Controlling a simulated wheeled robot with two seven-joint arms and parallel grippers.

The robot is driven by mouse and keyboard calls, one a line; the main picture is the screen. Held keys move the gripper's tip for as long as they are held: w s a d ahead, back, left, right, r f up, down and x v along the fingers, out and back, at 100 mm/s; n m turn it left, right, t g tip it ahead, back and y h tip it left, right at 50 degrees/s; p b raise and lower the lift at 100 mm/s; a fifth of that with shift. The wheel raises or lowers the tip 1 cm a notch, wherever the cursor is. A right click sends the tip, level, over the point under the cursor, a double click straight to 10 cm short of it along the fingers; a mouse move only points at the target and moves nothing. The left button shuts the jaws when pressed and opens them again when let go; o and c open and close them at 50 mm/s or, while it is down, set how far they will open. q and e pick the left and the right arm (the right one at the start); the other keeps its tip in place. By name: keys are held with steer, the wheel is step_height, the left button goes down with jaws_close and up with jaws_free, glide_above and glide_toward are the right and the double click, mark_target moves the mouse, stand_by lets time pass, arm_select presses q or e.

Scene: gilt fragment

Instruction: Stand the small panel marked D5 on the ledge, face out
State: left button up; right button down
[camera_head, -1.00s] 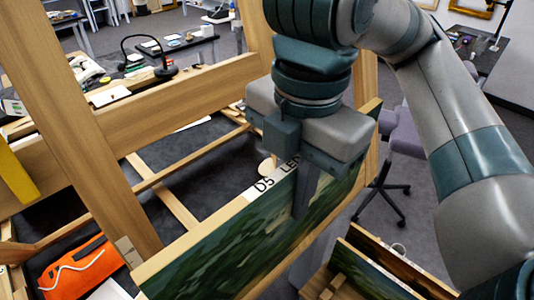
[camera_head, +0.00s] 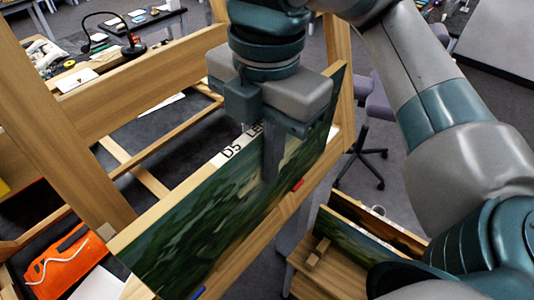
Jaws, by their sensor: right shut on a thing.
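The small panel (camera_head: 215,222) has a dark green painted face turned towards the lower right, and a white label reading D5 (camera_head: 232,152) on its top edge. My right gripper (camera_head: 271,165) is shut on the panel's top edge, one finger showing over the painted face. The panel is upright and slightly tilted. Its lower edge is close along the wooden ledge (camera_head: 254,241) of the easel frame; I cannot tell whether it rests on it. A red mark (camera_head: 298,184) and a blue mark (camera_head: 198,293) show along the ledge. My left gripper is out of view.
A wooden stand (camera_head: 330,272) with other panels (camera_head: 355,243) is at the lower right. The frame's upright (camera_head: 62,130) and crossbar (camera_head: 145,83) are behind the panel. An orange pouch (camera_head: 60,262) lies at the lower left. An office chair (camera_head: 372,125) stands beyond.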

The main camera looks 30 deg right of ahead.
steer(key=shift+w+a+f+p, duration=0.3)
steer(key=shift+w+p, duration=0.1)
steer(key=shift+w, duration=0.15)
steer(key=shift+w+f, duration=0.25)
arm_select(q)
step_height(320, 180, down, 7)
steer(key=b, duration=0.7)
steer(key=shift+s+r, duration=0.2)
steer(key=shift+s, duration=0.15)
arm_select(e)
steer(key=w+a+f, duration=0.2)
steer(key=w+f, duration=0.4)
steer(key=f, duration=0.1)
steer(key=shift+f, duration=0.35)
steer(key=shift+a, duration=0.1)
steer(key=c, duration=1.7)
jaws_free()
